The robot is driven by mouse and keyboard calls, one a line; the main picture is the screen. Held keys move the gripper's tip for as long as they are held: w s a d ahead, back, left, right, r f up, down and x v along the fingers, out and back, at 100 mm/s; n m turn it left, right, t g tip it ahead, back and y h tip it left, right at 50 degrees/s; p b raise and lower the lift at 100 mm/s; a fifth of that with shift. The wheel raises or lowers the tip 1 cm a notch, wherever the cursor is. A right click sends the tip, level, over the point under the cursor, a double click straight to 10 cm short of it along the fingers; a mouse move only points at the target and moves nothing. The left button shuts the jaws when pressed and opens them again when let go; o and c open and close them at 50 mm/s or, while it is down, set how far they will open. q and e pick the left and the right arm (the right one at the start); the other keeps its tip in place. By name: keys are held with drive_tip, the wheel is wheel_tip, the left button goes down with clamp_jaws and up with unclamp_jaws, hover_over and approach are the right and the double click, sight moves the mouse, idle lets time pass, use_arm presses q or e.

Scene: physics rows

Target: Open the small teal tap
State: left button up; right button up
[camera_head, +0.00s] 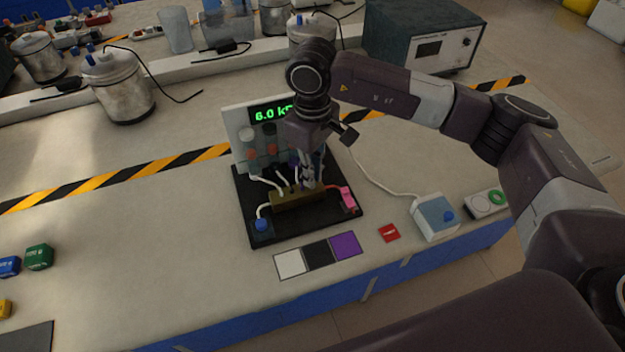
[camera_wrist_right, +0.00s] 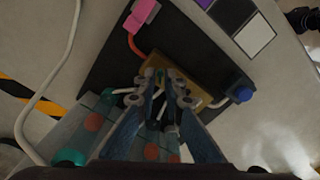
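My right gripper (camera_head: 308,182) points down over the brass block (camera_head: 290,201) on a black base plate (camera_head: 240,208). In the right wrist view its fingers (camera_wrist_right: 160,84) stand partly apart, one on either side of a small teal-green part (camera_wrist_right: 160,74) on the brass block (camera_wrist_right: 187,85), which looks like the teal tap. I cannot tell whether the fingertips touch it. In the head view the gripper hides this part. A blue knob (camera_head: 262,225) and a pink part (camera_head: 348,198) sit at the base plate's ends. My left gripper is not in view.
A panel with a green display (camera_head: 270,113) stands behind the brass block. White, black and purple squares (camera_head: 318,254) and a red tag (camera_head: 389,233) lie in front. A blue-white box (camera_head: 435,217) stands right. The table's left middle is mostly clear.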

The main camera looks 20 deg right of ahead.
drive_tip(key=shift+r+p, duration=0.95)
drive_tip(key=shift+r, duration=2.2)
